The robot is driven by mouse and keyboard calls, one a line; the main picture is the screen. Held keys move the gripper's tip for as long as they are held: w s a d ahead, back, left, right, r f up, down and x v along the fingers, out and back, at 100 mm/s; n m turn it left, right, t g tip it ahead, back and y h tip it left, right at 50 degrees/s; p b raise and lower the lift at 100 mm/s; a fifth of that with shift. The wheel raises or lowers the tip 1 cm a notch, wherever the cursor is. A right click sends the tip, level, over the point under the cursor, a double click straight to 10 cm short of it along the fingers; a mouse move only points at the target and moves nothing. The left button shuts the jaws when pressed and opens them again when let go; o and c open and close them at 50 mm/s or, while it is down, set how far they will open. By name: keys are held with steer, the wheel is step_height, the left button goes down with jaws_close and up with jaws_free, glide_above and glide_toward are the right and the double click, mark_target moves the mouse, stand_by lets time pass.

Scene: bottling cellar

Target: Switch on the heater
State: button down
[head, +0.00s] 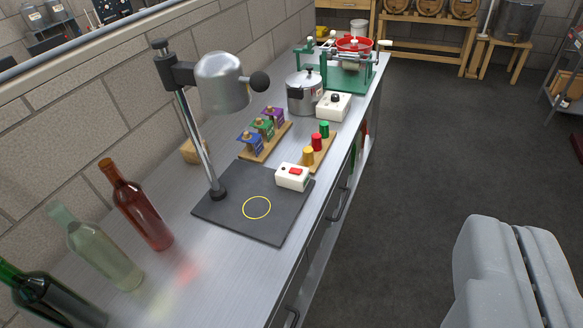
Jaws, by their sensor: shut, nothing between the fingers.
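A silver dome-shaped heater head (222,82) with a black knob hangs on a chrome post above a black base plate (240,228) marked with a yellow circle (257,208). A white switch box (292,176) with a red rocker switch (295,171) stands at the plate's back right edge. I cannot tell the rocker's position. A second white box (334,107) with a black knob stands beside a steel pot (304,92). My gripper (515,228) is shut and empty at the lower right, over the floor side, apart from the bench and both boxes.
Three bottles, dark green (45,300), pale green (100,250) and red-brown (137,208), line the bench's left. Coloured capsules (316,142) and stamps (262,128) stand on wooden racks. A green machine (335,75) is at the far end. The floor (440,150) right of the bench is clear.

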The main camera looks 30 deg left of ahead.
steer(key=w+a+f+h+b, duration=0.1)
steer(key=w+a+f+b, duration=0.1)
steer(key=w+f, duration=0.45)
steer(key=w+a+f+m+g+h+b, duration=0.1)
steer(key=w+a+f+h, duration=0.15)
steer(key=w, duration=0.65)
steer(key=w+a+f+b, duration=0.25)
steer(key=w+f, duration=0.25)
steer(key=w, duration=0.3)
steer(key=w+a+f+b, duration=0.1)
steer(key=w+a+f, duration=0.3)
steer(key=a+f, duration=0.3)
steer(key=w+a+f+n+y+b, duration=0.1)
steer(key=w+a+f, duration=0.3)
steer(key=a+f, duration=0.4)
steer(key=w+a+f+y+b, duration=0.1)
steer(key=w+a+f, duration=0.4)
steer(key=f, duration=0.7)
steer(key=a+b, duration=0.1)
steer(key=a, duration=0.1)
steer(key=shift+a+n+t, duration=0.3)
steer(key=shift+a+t, duration=0.1)
steer(key=shift+y, duration=0.25)
